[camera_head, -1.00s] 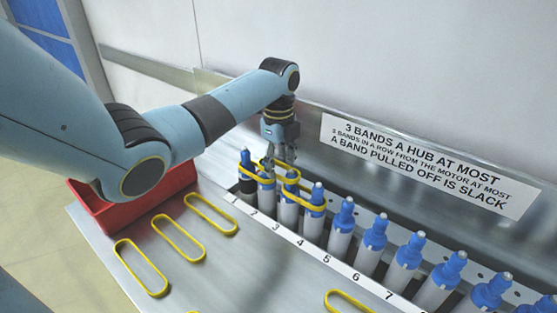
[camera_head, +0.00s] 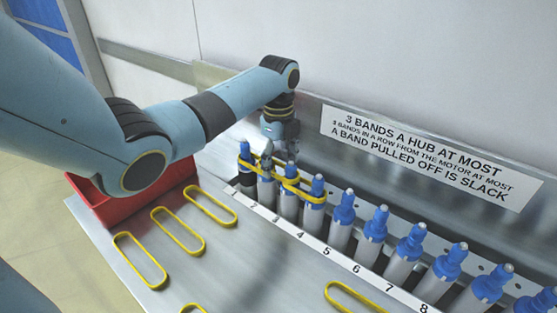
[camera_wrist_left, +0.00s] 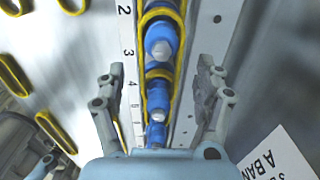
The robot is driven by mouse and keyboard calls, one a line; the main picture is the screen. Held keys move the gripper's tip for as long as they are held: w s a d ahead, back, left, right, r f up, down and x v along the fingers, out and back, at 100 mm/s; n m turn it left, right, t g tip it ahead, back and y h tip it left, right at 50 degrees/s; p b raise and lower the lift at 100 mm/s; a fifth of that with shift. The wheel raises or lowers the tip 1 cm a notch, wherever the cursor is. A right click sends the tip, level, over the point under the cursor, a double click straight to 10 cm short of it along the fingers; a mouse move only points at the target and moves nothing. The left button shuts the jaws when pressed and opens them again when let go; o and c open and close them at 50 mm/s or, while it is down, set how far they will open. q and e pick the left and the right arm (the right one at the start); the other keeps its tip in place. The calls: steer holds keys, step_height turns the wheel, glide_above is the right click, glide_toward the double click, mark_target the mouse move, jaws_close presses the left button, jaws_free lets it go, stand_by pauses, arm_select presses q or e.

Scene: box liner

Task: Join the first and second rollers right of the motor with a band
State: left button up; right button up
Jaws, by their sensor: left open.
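The motor (camera_head: 246,182), dark-bodied with a blue hub, stands at the left end of the row. The first roller (camera_head: 266,188) and second roller (camera_head: 288,207) stand right of it. A yellow band (camera_head: 246,160) loops near the motor and first roller. Another yellow band (camera_head: 312,199) loops near the second and third rollers. Where they overlap is unclear. My left gripper (camera_head: 280,158) is open above the first and second rollers. In the left wrist view its fingers (camera_wrist_left: 161,90) stand apart on both sides of the hubs. Part of my right gripper (camera_wrist_left: 45,165) seems to show at the lower left.
Loose yellow bands (camera_head: 212,224) lie on the metal table at the front, several in all. More rollers (camera_head: 398,270) continue to the right. A red bin (camera_head: 95,205) is at the left. A sign (camera_head: 420,150) hangs on the back panel. The table front between bands is clear.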

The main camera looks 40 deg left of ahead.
arm_select(q)
step_height(320, 180, up, 12)
stand_by(0.5)
